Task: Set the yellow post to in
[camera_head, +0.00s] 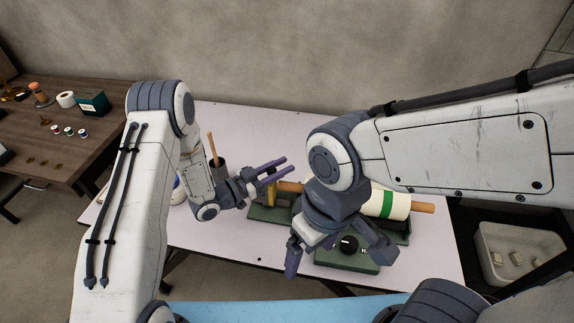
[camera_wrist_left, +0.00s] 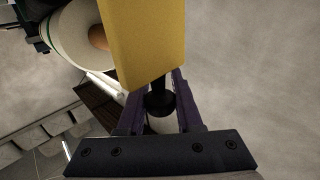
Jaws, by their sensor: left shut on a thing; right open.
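The yellow post (camera_head: 271,191) stands at the left end of the green stand (camera_head: 270,214) in the head view, partly hidden. In the left wrist view the yellow post (camera_wrist_left: 150,40) is a broad yellow block with a dark stem and round knob (camera_wrist_left: 160,102) below it. My left gripper (camera_head: 287,165) is at the post, and its purple fingers (camera_wrist_left: 160,112) are on both sides of the dark knob, shut on it. My right gripper (camera_head: 336,258) is open and empty, with fingers spread, above the front of the stand near the dial box.
A white roll with a green band (camera_head: 389,205) lies on a wooden rod (camera_head: 423,208) on the stand. A green box with a black dial (camera_head: 348,243) is in front. A dark cup (camera_head: 218,170) stands behind my left arm.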

